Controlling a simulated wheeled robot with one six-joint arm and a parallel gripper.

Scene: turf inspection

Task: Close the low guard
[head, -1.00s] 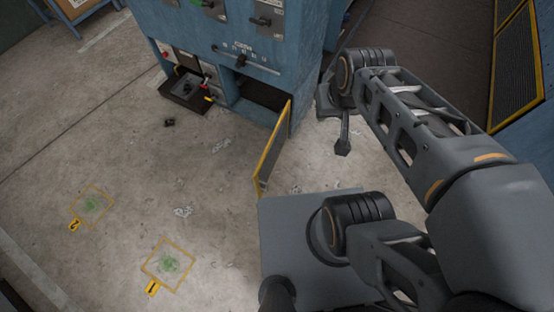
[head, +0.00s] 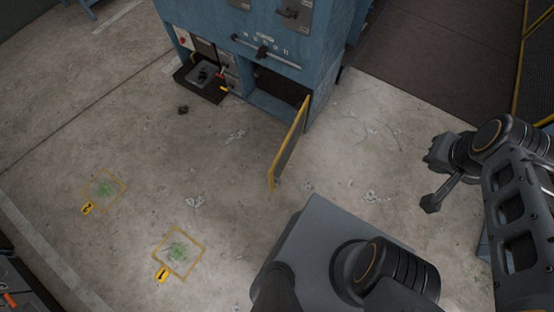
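The low guard (head: 288,148) is a panel with a yellow frame and dark mesh, hinged at the right side of a low opening (head: 272,103) in the blue cabinet (head: 331,62). It stands open, swung out over the floor toward me. My gripper (head: 431,202) is at the right of the head view, well to the right of the guard and apart from it. Its fingers are small and dark here, and I cannot tell whether they are open or shut. I see nothing held in it.
A dark tray (head: 203,84) with a device stands left of the opening. A small dark object (head: 183,110) lies on the floor. Yellow-framed green patches, marked 1 (head: 179,252) and 2 (head: 105,189), lie at left. Concrete between guard and gripper is clear.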

